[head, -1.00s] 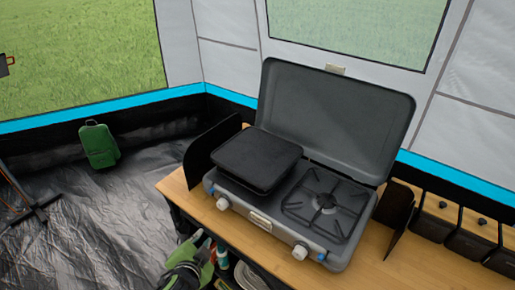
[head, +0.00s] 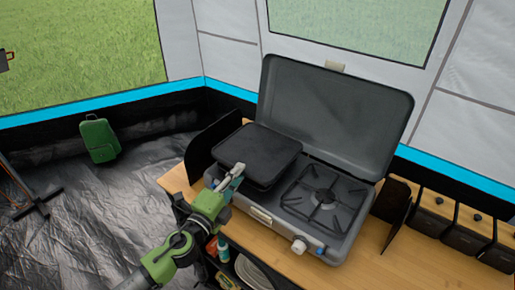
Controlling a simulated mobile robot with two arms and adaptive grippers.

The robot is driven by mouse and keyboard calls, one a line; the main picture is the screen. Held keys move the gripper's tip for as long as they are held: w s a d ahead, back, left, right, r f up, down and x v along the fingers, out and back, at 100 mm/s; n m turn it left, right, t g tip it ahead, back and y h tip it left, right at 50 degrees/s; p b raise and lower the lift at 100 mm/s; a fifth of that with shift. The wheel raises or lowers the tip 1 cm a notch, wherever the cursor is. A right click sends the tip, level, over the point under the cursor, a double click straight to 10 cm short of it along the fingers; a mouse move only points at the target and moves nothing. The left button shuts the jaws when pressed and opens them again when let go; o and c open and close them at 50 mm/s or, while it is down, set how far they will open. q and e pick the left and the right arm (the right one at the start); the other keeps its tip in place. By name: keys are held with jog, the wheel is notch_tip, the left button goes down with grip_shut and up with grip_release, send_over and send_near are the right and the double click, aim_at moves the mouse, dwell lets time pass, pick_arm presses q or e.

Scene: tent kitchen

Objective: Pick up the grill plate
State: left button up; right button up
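The grill plate (head: 258,152) is a dark, square, flat plate lying on the left half of the grey camping stove (head: 335,245). My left gripper (head: 236,172), on a green and grey arm, is at the plate's front left edge. Its fingers overlap the plate's near corner in the picture. I cannot tell whether they touch the plate, or whether they are open or shut. The stove's left knob is hidden behind the gripper. My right gripper is not in view.
The stove's lid (head: 337,115) stands open behind the plate. A dark side windscreen (head: 205,150) is left of the stove. The bare burner grate (head: 325,198) is to the right. Dark containers (head: 468,232) stand on the wooden table's right side.

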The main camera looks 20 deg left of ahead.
aim_at(254, 151)
pick_arm(q)
jog(key=w, duration=0.3)
jog(key=w+d+p, duration=0.1)
jog(key=w, duration=0.6)
jog(key=shift+w+d+f, duration=0.2)
jog(key=shift+w+d, duration=0.15)
jog(key=shift+w, duration=0.05)
jog(key=shift+s, duration=0.1)
grip_shut()
jog(key=shift+r, duration=0.2)
